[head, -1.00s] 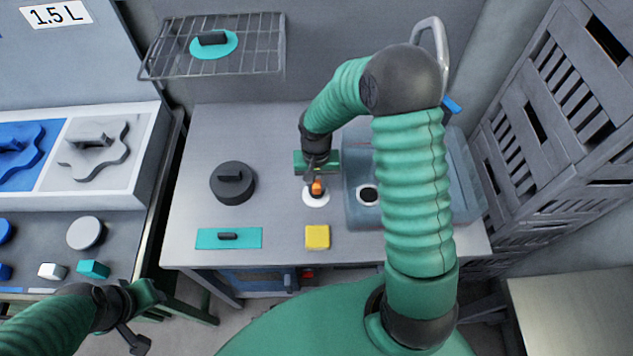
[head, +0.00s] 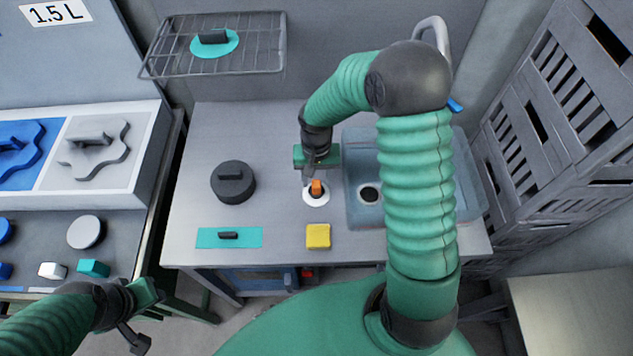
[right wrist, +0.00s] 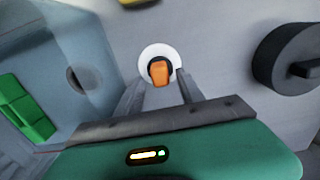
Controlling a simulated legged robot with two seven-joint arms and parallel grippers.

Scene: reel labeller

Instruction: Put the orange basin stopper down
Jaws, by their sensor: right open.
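The orange basin stopper (head: 316,187) sits on a white round spot (head: 309,200) on the grey counter, left of the sink basin. It also shows in the right wrist view (right wrist: 160,71), with the white ring around it. My right gripper (head: 309,178) is open just behind and above the stopper. In the right wrist view its two fingers (right wrist: 158,90) point toward the stopper, one on each side of its lower end; I cannot tell whether they touch it. My left gripper (head: 150,310) is low at the left, away from the counter; its fingertips are unclear.
The sink basin (head: 360,212) with its dark drain (head: 369,193) lies right of the stopper. A yellow block (head: 318,236), a dark round lid (head: 233,182) and a teal plate (head: 208,238) stand on the counter. A wire rack (head: 265,50) hangs behind.

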